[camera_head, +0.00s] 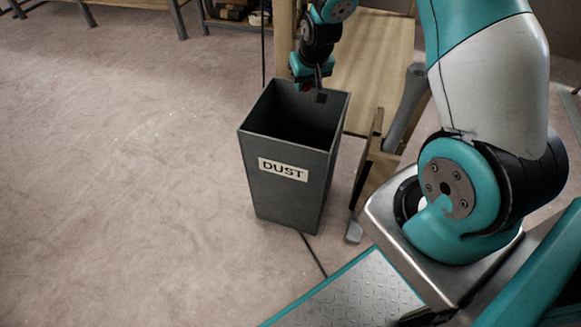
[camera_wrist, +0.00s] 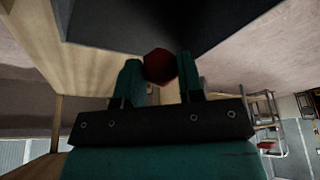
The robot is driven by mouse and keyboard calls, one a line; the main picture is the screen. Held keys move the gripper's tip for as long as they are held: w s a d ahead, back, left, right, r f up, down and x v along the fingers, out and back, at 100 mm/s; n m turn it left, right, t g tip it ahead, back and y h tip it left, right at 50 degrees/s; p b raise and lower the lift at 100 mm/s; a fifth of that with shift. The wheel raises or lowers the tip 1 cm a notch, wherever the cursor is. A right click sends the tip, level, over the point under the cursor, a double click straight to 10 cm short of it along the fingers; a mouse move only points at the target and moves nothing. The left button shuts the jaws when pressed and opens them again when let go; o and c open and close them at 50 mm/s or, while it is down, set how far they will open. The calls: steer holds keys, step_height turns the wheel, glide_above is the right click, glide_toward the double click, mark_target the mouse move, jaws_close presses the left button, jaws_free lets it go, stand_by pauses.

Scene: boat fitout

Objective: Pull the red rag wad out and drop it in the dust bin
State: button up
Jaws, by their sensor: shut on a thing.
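The red rag wad (camera_wrist: 159,66) shows in the wrist view as a dark red lump between my two fingertips. My gripper (camera_wrist: 160,72) is shut on it. In the head view my gripper (camera_head: 309,86) is at the back rim of the dust bin, and only a bit of red (camera_head: 303,87) shows there. The dust bin (camera_head: 285,197) is a tall grey open-topped box with a white DUST label, standing upright on the floor. Its inside is dark, and I cannot make out its bottom. The dark wall of the bin (camera_wrist: 110,25) also shows in the wrist view beyond the wad.
A wooden panel structure (camera_head: 372,65) stands behind and right of the bin, with a grey bar-like piece (camera_head: 405,108) close to the bin's right side. Benches (camera_head: 225,14) stand at the back. The floor (camera_head: 120,180) left of the bin is clear.

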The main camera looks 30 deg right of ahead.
step_height(320, 180, down, 2)
steer(key=shift+f+b, duration=0.25)
steer(key=shift+b, duration=0.45)
steer(key=o, duration=1.1)
steer(key=shift+r, duration=0.15)
steer(key=p+v, duration=0.5)
steer(key=v, duration=1.2)
steer(key=shift+s+r, duration=0.1)
steer(key=shift+s, duration=0.05)
